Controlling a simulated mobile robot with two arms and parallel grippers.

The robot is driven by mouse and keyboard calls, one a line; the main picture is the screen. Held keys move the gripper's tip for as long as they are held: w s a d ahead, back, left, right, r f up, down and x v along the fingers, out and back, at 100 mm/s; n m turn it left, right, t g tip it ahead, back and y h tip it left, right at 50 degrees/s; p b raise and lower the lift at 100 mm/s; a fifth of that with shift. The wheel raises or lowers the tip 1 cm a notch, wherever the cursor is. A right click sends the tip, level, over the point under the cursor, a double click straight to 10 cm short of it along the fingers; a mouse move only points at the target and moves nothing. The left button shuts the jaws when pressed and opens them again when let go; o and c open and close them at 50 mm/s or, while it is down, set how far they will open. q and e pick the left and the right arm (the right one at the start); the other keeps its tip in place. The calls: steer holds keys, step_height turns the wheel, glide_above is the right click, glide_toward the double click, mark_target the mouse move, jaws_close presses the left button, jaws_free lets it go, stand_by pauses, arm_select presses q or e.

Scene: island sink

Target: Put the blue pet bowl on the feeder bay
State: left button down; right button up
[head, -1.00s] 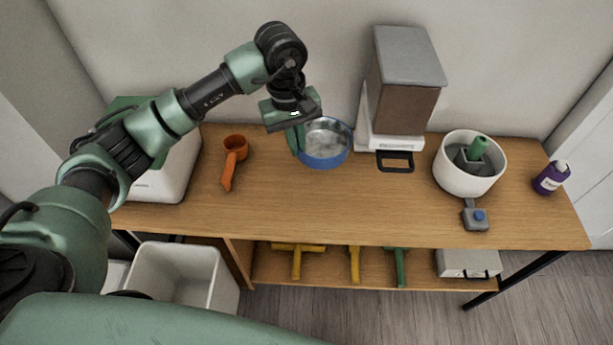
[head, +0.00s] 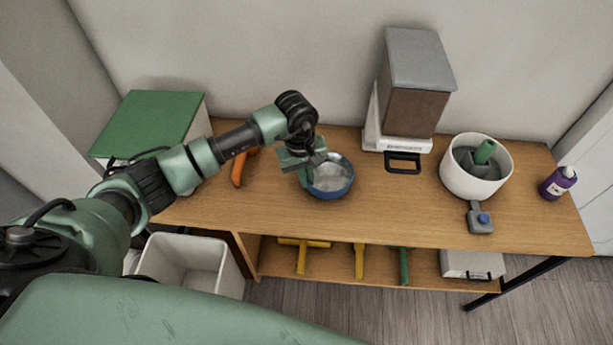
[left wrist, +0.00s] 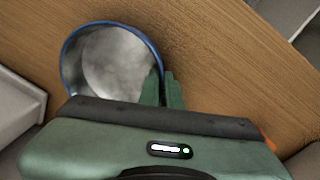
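The blue pet bowl (head: 346,187), with a metallic grey inside, is upright over the worktop, left of the feeder. My left gripper (head: 308,176) is at the bowl's left rim in the head view. In the left wrist view the two green fingers (left wrist: 163,88) are close together with the rim of the bowl (left wrist: 62,72) between them. I cannot tell whether the bowl touches the wood. The feeder (head: 412,95) has a brown body, grey lid and white base. A black frame, seemingly the feeder bay (head: 403,163), lies empty in front of it. My right gripper is not in view.
An orange scoop (head: 238,174) lies left of the bowl, partly behind my arm. A green-lidded white bin (head: 150,125) stands at the left. The front middle worktop is clear.

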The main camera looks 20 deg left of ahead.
arm_select(q)
steer(key=shift+f, duration=0.1)
steer(key=c, duration=1.6)
jaws_free()
